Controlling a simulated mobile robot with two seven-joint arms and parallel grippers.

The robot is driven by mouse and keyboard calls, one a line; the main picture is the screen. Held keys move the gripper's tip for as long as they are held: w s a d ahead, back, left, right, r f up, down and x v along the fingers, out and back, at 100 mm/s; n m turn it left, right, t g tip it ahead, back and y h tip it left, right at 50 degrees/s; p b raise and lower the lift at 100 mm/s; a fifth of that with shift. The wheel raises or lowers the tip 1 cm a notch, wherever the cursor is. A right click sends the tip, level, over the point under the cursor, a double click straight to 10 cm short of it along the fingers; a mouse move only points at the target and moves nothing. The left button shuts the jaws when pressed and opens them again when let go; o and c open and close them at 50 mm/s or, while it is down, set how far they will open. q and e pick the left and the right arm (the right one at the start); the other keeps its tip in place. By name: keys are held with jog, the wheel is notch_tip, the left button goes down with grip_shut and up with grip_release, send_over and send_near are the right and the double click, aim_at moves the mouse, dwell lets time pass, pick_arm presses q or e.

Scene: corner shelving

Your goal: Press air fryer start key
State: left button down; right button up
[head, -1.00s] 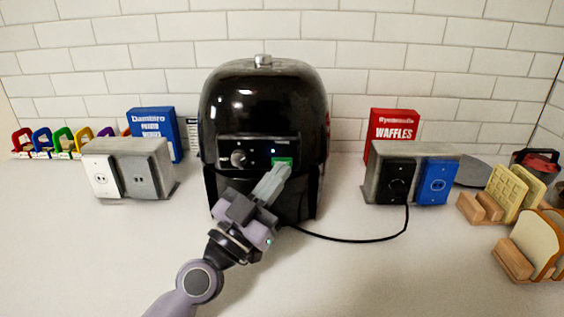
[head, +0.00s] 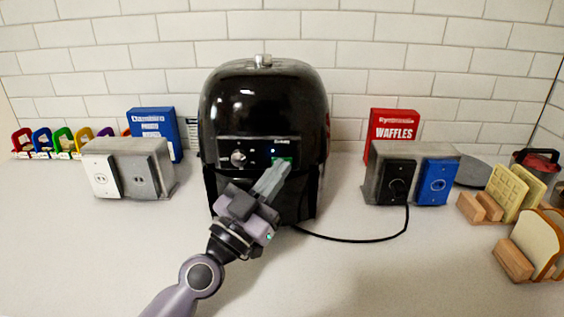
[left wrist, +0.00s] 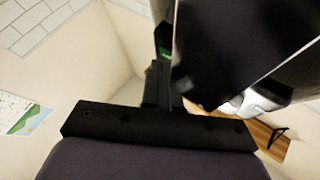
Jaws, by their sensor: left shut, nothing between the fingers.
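The black air fryer (head: 262,105) stands upright in the middle of the counter. Its front panel has a knob (head: 238,159), a small blue light (head: 273,151) and a green start key (head: 287,159). My left gripper (head: 283,165) is shut and empty, its fingertips at the lower edge of the key and covering part of it. I cannot tell whether they touch it. In the left wrist view the fingers (left wrist: 158,85) point at the fryer's dark body, with a bit of green (left wrist: 164,53) just beyond the tips. My right gripper is not in view.
A grey outlet box (head: 155,160) stands at left; another with black and blue outlets (head: 437,182) stands at right, with the cord (head: 350,241) running to it. Blue and red boxes (head: 392,136) stand behind. Waffle and bread holders (head: 513,262) are at far right. The front counter is clear.

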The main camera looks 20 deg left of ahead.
pick_arm(q)
jog(key=shift+w+a, duration=0.1)
jog(key=shift+w, duration=0.15)
jog(key=shift+s, duration=0.2)
dwell(0.4)
jog(key=shift+s+d+p, duration=0.2)
jog(key=shift+s+p, duration=0.1)
jog(key=shift+s, duration=0.25)
jog(key=shift+s, duration=0.1)
jog(key=shift+s+d+p, duration=0.25)
jog(key=shift+s+p, duration=0.05)
jog(key=shift+s, duration=0.45)
jog(key=shift+s+d+p, duration=0.2)
jog(key=shift+s+p, duration=0.1)
jog(key=shift+s, duration=0.5)
jog(key=shift+s+d+p, duration=0.25)
jog(key=shift+s+p, duration=0.05)
jog(key=shift+s, duration=0.45)
